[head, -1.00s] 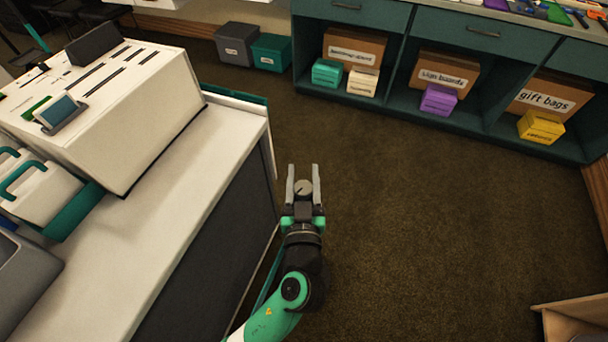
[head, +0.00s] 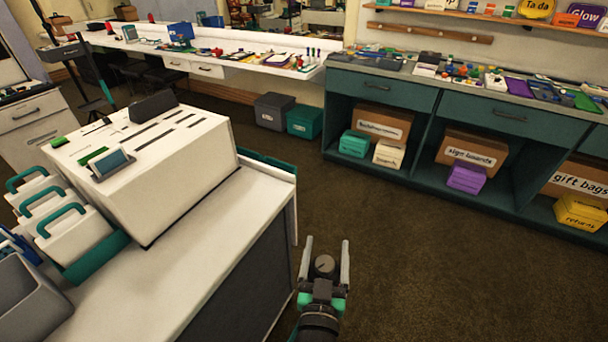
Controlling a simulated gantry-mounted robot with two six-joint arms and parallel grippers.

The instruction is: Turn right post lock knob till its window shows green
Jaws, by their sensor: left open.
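I cannot make out a post lock knob or its window in the head view. My left gripper (head: 327,242) is open, with its two grey fingers apart, over the brown carpet to the right of the white-topped counter. A round grey part shows between the fingers; I cannot tell whether it belongs to the gripper. My right gripper is out of view.
A white slotted box (head: 185,165) with a small screen (head: 112,163) stands on the counter (head: 190,250), by white cases with green handles (head: 75,235). Teal shelves (head: 385,92) hold labelled boxes at the back. The carpet (head: 420,260) between is clear.

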